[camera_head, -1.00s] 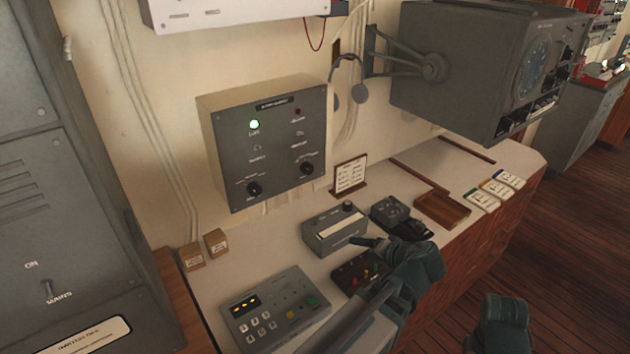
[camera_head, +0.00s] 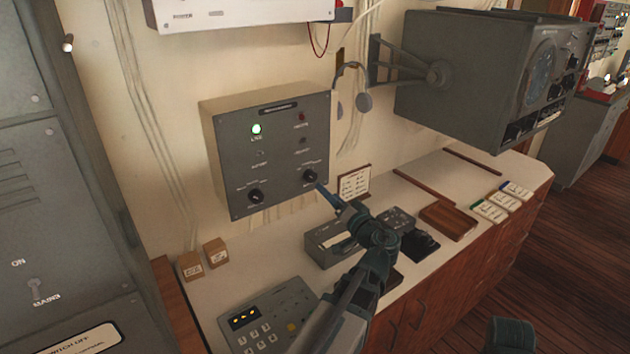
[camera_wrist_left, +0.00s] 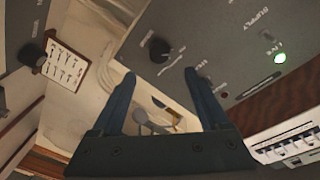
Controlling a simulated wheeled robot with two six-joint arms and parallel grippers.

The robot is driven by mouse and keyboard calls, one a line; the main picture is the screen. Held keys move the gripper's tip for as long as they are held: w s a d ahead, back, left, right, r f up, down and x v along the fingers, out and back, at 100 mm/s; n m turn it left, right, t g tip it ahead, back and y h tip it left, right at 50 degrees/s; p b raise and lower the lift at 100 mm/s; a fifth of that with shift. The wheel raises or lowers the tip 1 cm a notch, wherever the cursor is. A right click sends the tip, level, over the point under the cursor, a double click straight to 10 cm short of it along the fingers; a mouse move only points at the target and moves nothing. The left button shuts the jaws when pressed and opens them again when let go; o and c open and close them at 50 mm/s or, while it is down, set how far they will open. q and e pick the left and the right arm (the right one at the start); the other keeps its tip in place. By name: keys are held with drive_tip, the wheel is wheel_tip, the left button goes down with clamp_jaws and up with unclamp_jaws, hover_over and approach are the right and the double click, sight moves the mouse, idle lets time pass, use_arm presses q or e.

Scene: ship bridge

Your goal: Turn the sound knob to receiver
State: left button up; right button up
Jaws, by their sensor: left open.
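A grey wall panel (camera_head: 265,150) has a green lamp and two black knobs along its lower part. The right knob (camera_head: 309,177) is close to the fingertips of my left gripper (camera_head: 324,191); the lettering around it is too small to read. In the left wrist view my left gripper (camera_wrist_left: 160,80) is open and empty, and a black knob (camera_wrist_left: 159,49) on the panel lies ahead, between the lines of the two fingers. The fingers look apart from it. A dark part of my right arm shows at the bottom edge; its jaws cannot be made out.
A headset (camera_head: 363,101) hangs right of the panel, near a large grey display unit (camera_head: 480,75).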

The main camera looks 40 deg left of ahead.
sight(313, 178)
use_arm(q)
drive_tip(key=x, duration=0.9)
clamp_jaws()
